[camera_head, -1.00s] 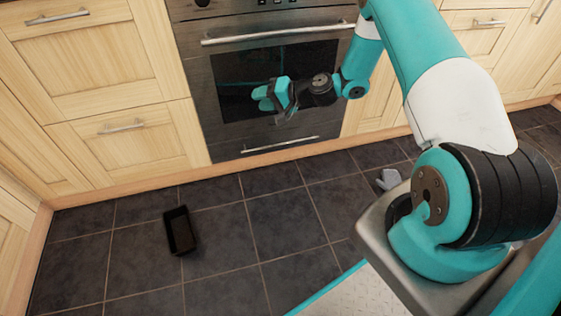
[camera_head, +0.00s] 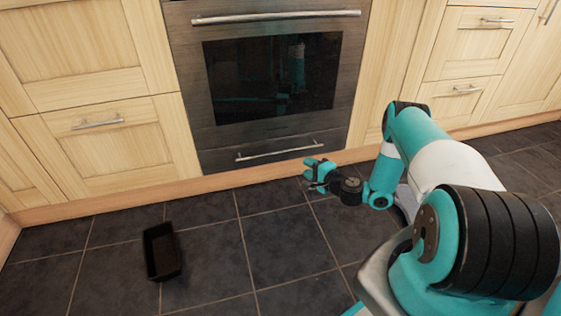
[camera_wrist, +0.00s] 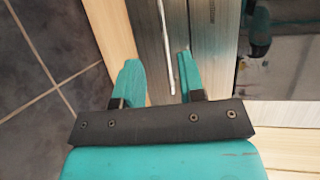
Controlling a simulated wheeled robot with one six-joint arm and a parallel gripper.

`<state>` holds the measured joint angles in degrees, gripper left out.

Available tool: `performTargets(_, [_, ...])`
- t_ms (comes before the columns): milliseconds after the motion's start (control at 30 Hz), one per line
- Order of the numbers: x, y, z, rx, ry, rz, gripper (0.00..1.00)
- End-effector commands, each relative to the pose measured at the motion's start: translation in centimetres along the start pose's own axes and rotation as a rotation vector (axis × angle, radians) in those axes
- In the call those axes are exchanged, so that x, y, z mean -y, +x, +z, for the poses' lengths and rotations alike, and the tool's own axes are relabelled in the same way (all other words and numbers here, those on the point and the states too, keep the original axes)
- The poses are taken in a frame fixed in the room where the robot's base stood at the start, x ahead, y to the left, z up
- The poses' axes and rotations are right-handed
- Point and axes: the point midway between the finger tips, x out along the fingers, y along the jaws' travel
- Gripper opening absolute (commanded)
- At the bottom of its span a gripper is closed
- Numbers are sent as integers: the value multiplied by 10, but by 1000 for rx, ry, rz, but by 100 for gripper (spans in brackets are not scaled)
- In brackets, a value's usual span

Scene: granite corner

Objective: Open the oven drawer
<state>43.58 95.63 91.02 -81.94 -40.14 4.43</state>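The oven drawer (camera_head: 225,160) is the grey panel below the oven door, and it looks shut. Its bar handle (camera_head: 278,151) runs across the front. My gripper (camera_head: 308,167) is low, at the right end of this handle. In the wrist view my gripper (camera_wrist: 158,75) is open, with its two teal fingers apart. The handle (camera_wrist: 168,50) shows there as a pale bar ahead of the fingertips, in line with the gap between them. I cannot tell whether a finger touches it.
The oven door (camera_head: 270,80) with its own long handle (camera_head: 276,17) is above the drawer. Wooden cabinets stand on both sides. A black open box (camera_head: 162,252) lies on the dark tiled floor at the left. The floor before the oven is otherwise clear.

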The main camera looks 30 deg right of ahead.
Motion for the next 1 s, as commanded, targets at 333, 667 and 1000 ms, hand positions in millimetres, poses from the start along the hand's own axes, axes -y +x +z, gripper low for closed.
performTargets(333, [-4,40,4,7,-7,-4,36])
performTargets(667, [-5,114,4,7,-7,-3,36])
performTargets(1000, [-1,153,3,3,-2,-1,36])
